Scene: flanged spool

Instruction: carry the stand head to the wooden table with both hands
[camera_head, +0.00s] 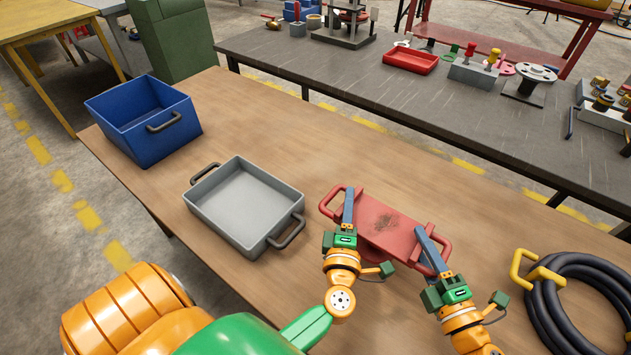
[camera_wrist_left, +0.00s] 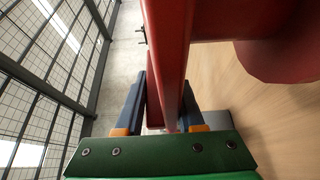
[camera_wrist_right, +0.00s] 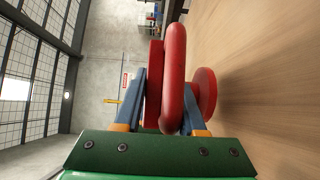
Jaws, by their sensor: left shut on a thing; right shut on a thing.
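The stand head (camera_head: 388,222) is a red plate with a loop handle at each end and a dark worn patch on top. It is over the wooden table (camera_head: 300,135), right of the grey tray. My left gripper (camera_head: 348,207) is shut on its left end, and the red part shows between the fingers in the left wrist view (camera_wrist_left: 168,70). My right gripper (camera_head: 430,243) is shut on its right end; the red handle loop (camera_wrist_right: 174,70) shows in the right wrist view. A round red disc (camera_wrist_right: 206,92) is on its table side. I cannot tell whether it touches the table.
A grey tray (camera_head: 212,202) and a blue bin (camera_head: 120,135) stand to the left on the wooden table. A coiled black hose (camera_head: 545,310) with a yellow handle lies to the right. A dark workbench (camera_head: 340,75) with parts stands behind. Table behind the head is clear.

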